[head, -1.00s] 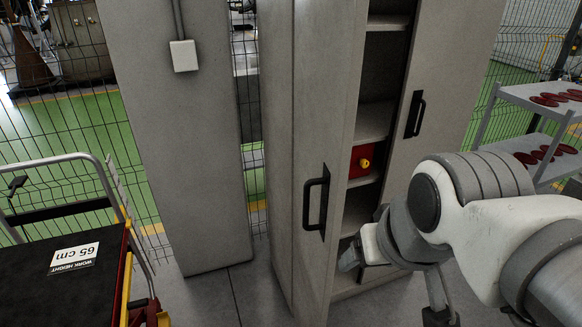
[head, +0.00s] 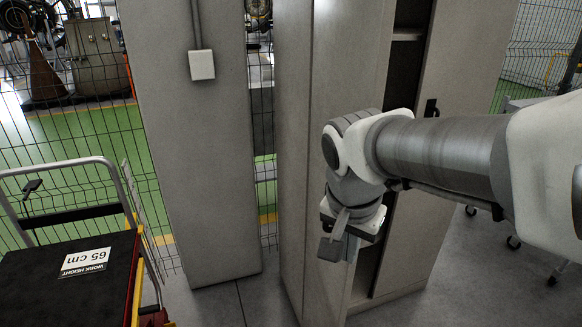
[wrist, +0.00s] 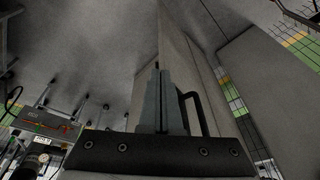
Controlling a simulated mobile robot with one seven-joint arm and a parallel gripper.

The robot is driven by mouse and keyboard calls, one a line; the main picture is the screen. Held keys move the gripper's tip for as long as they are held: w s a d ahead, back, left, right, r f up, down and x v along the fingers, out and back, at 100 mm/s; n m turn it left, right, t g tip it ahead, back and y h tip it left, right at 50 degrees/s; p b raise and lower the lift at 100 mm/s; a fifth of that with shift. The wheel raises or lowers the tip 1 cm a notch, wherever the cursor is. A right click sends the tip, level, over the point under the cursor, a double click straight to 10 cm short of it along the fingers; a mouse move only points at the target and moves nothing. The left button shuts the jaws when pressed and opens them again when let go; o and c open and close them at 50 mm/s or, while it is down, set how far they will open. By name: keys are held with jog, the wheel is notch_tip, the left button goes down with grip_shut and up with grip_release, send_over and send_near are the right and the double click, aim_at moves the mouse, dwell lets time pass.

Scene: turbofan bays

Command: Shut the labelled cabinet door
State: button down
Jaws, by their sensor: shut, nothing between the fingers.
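The grey cabinet (head: 293,90) stands with its left door (head: 345,60) ajar, leaving a dark gap with a shelf (head: 408,34) showing inside. The right door (head: 465,60) carries a black handle (head: 430,107), partly hidden by my arm. My gripper (head: 332,248) is shut and empty, in front of the left door's lower part. The left door's handle is hidden behind my arm in the head view. In the wrist view a black handle (wrist: 192,110) stands just right of my shut fingers (wrist: 164,100). I cannot tell whether they touch the door. No cabinet label is legible.
A trolley (head: 65,270) with a "65 cm work height" sign stands at the left. A grey pillar (head: 195,140) with a small white box (head: 202,65) stands left of the cabinet. Wire fencing runs behind.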

jog(key=w+a+f+m+g+h+b, duration=0.1)
jog(key=w+a+f+m+h+b, duration=0.15)
jog(key=w+f+m, duration=0.4)
jog(key=w+a+f+m+g+h+b, duration=0.1)
jog(key=w+a+f+m+b, duration=0.2)
jog(key=f, duration=0.6)
send_over(339, 300)
jog(key=a, duration=0.2)
notch_tip(339, 300, down, 9)
jog(key=shift+a, duration=0.2)
jog(key=shift+s+d+y, duration=0.1)
jog(key=shift+y, duration=0.15)
